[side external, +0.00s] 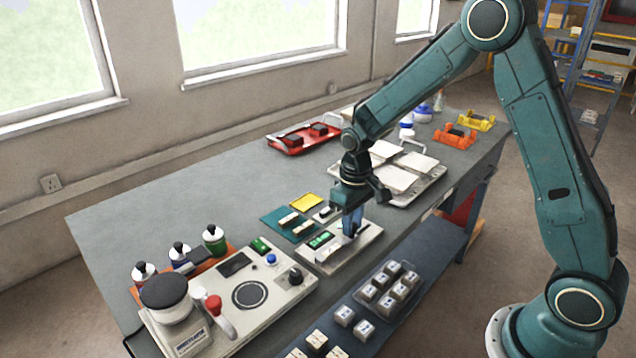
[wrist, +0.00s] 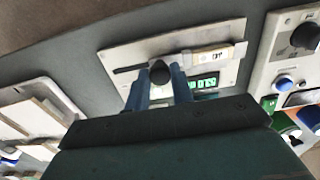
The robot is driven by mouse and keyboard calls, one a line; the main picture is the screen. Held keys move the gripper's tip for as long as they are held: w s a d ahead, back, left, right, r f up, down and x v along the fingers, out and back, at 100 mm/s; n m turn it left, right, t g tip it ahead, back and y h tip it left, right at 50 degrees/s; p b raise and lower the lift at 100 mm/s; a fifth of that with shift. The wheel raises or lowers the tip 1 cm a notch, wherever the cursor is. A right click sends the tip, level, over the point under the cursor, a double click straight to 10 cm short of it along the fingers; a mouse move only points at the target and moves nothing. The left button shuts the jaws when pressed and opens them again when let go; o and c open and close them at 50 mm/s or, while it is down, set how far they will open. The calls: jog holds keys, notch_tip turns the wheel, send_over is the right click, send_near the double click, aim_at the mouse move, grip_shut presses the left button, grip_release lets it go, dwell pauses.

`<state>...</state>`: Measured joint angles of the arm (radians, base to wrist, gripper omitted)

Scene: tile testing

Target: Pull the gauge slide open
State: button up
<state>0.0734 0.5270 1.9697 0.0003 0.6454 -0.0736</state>
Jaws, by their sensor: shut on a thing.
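The gauge (side external: 341,256) is a pale flat plate on the grey bench, with a green display (side external: 320,240). It also shows in the wrist view (wrist: 212,66), where a dark slot runs along it and a light slide bar (wrist: 212,55) lies at the slot's right part. A round black knob (wrist: 160,73) stands on the slide, left of the light bar. My gripper (side external: 352,224) points down over the gauge. Its blue fingers (wrist: 160,80) are on either side of the knob and shut on it. In the side external view the fingers hide the knob.
A tester with a round plate and red-knobbed lever (side external: 262,300) stands left of the gauge. A teal mat (side external: 285,222) with small tiles lies behind it. A tray of white tiles (side external: 425,178) is to the right. Grey blocks (side external: 387,302) sit on the lower front shelf.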

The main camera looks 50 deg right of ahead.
jog(key=shift+d, duration=1.4)
jog(key=shift+d+r, duration=0.1)
dwell(0.3)
jog(key=o, duration=0.8)
